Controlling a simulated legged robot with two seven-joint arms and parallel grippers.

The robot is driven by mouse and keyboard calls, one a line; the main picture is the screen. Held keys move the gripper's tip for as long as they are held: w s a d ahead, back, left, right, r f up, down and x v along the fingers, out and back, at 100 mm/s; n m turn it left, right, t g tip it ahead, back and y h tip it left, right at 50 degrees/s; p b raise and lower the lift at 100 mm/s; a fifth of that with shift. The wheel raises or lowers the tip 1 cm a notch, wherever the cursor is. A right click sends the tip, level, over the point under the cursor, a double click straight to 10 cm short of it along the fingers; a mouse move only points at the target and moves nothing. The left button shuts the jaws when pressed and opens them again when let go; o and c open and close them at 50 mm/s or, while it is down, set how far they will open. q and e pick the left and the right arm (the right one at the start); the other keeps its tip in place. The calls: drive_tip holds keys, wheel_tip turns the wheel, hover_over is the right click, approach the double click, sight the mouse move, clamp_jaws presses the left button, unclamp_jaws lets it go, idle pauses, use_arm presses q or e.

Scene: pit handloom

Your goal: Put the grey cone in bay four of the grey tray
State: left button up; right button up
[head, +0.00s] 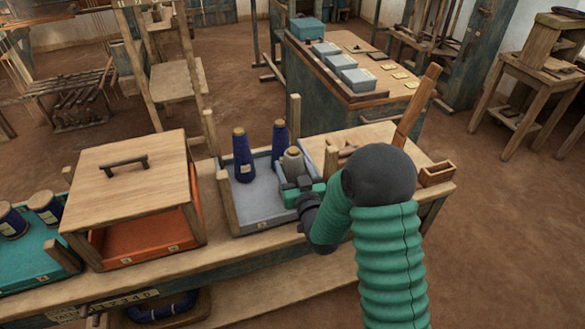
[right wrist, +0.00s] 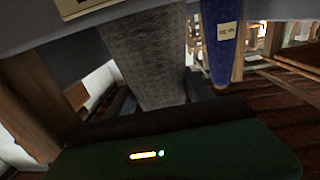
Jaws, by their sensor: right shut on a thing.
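The grey cone (head: 293,160) stands upright in or just above the grey tray (head: 246,212), at its right side; I cannot tell whether its base touches the floor. My right gripper (head: 297,185) is shut on the grey cone, low on its body. The cone also fills the middle of the right wrist view (right wrist: 146,62). Two dark blue cones stand in the tray, one at the left (head: 243,158) and one at the back (head: 279,143). My gripper hides the cone's base and the tray's near right part. My left gripper is not in view.
A wooden box (head: 135,180) with a handled lid and orange inside stands left of the tray. A teal tray (head: 28,255) with blue cones is at far left. Wooden posts rise at the grey tray's corners. A small wooden box (head: 437,174) sits at the bench's right end.

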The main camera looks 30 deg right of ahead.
drive_tip(key=o, duration=1.3)
drive_tip(key=shift+a, duration=0.1)
drive_tip(key=shift+s, duration=0.1)
